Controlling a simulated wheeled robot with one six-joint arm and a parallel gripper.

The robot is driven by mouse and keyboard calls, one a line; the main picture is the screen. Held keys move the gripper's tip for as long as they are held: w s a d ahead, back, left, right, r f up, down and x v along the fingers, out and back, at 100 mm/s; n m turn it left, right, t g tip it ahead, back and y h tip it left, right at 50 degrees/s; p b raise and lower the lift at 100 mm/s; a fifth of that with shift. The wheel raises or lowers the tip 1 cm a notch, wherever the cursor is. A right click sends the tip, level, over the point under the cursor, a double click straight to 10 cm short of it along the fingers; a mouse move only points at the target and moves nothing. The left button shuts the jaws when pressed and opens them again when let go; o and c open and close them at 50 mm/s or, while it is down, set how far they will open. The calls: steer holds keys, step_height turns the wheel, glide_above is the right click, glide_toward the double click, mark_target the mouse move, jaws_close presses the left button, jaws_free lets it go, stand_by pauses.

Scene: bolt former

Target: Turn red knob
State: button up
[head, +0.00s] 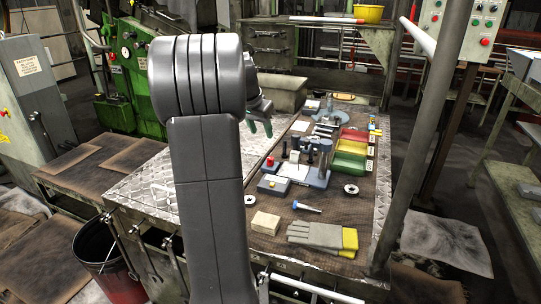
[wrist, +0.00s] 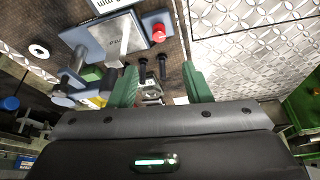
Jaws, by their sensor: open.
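A small red knob (wrist: 158,33) sits on a blue-grey block of a fixture with a bright metal plate, upper middle of the wrist view. In the head view, a small red knob (head: 270,161) shows at the left of the fixture on the bench; I cannot tell whether it is the same one. My gripper (wrist: 159,70) has two green fingers spread apart with nothing held between them. In the head view my gripper (head: 260,127) hangs above the bench, apart from the fixture, partly hidden by my arm. The red knob is ahead of the fingertips in the wrist view, not touched.
Two black pins (wrist: 152,70) show between the fingers, beyond them. On the bench are red, yellow and green bins (head: 351,151), a wooden block (head: 265,223), a bolt (head: 307,208) and gloves (head: 315,235). A post (head: 410,160) stands at the right.

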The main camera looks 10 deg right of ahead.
mark_target(270, 158)
steer(key=p+x, duration=0.1)
steer(key=x, duration=1.2)
steer(key=shift+f, duration=0.1)
steer(key=shift+c, duration=0.4)
jaws_close()
